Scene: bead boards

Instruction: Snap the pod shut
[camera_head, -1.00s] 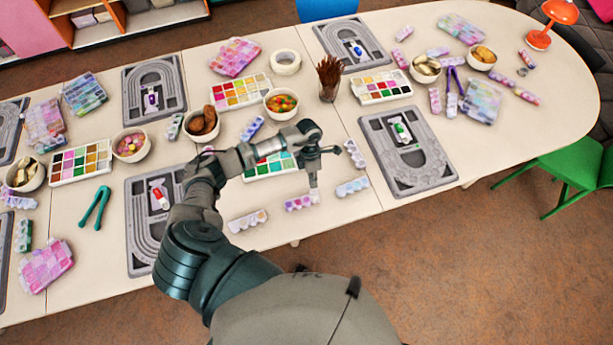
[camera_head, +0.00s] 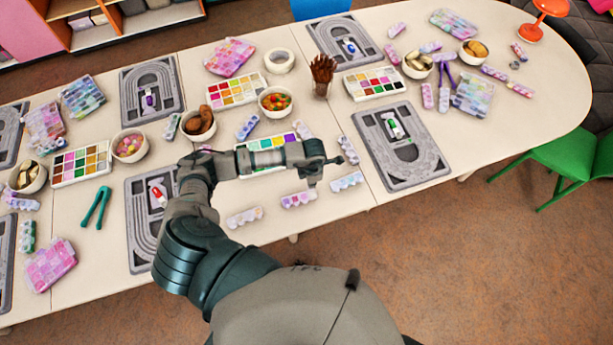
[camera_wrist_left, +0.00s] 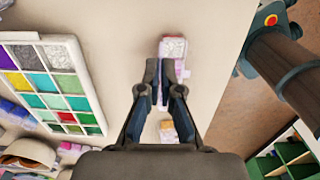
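A long pod (camera_head: 298,200) of small lidded compartments in pink and purple lies near the table's front edge. In the left wrist view a pod (camera_wrist_left: 173,47) with a whitish and red end shows just beyond my fingertips; an orange-topped part (camera_wrist_left: 168,131) shows behind them, and I cannot tell whether it is the same pod. My left gripper (camera_head: 312,182) points down just above and right of the pod in the head view. Its fingertips (camera_wrist_left: 161,68) look closed together, with nothing clearly held. Finger contact and the lid's position are unclear. My right gripper is out of view.
Similar pods lie right (camera_head: 346,181) and left (camera_head: 244,217) of it. A colour palette (camera_head: 243,165) is partly behind my arm. Grey bead boards (camera_head: 425,165) and bowls (camera_head: 276,103) stand around. Bare table (camera_head: 330,205) runs along the front edge.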

